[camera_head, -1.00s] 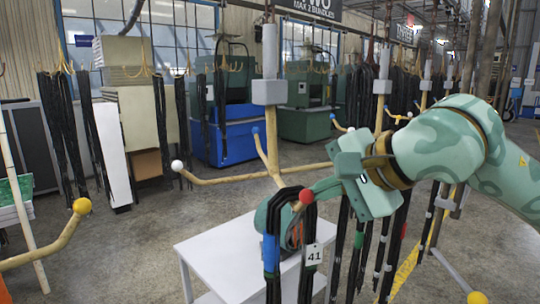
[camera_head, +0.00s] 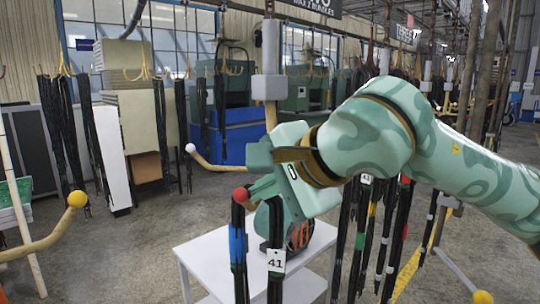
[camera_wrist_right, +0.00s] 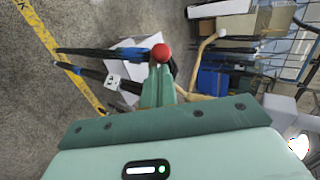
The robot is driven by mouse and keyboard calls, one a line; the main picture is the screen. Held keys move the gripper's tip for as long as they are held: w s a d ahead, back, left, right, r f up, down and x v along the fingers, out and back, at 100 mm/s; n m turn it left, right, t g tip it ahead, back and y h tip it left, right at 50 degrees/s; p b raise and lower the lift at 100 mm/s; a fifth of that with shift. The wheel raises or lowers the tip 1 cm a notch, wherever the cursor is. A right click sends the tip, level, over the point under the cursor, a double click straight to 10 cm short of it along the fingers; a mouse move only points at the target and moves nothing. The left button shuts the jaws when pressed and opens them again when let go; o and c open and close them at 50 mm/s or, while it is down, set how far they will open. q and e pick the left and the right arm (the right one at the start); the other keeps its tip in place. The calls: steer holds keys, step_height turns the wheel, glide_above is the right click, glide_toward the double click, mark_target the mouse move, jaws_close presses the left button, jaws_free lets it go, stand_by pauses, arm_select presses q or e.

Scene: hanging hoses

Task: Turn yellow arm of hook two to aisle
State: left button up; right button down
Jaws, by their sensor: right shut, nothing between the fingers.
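Hook two hangs on a pale post (camera_head: 271,60) under the "TWO" sign. Its white-tipped arm (camera_head: 212,165) points left. In the right wrist view the red ball (camera_wrist_right: 161,53) sits just beyond the shut fingers (camera_wrist_right: 158,88); contact cannot be told. The left gripper is not in view.
Another arm with a yellow ball (camera_head: 77,199) enters from the left edge. A yellow ball (camera_head: 482,297) shows at the bottom right. A white table (camera_head: 205,252) stands below hook two. Hose bundles (camera_head: 395,240) hang right of it. Floor at left is open.

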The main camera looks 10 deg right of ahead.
mark_target(241, 189)
steer(key=a, duration=0.3)
steer(key=shift+w+a+b, duration=0.1)
steer(key=shift+w+b, duration=0.05)
steer(key=shift+b, duration=0.15)
steer(key=shift+d+r+p, duration=0.9)
steer(key=shift+r+p, duration=1.45)
steer(key=shift+r, duration=2.25)
steer(key=s+d+b, duration=0.4)
steer(key=s+d, duration=0.3)
steer(key=s, duration=0.2)
steer(key=shift+d, duration=0.2)
steer(key=shift+w, duration=0.1)
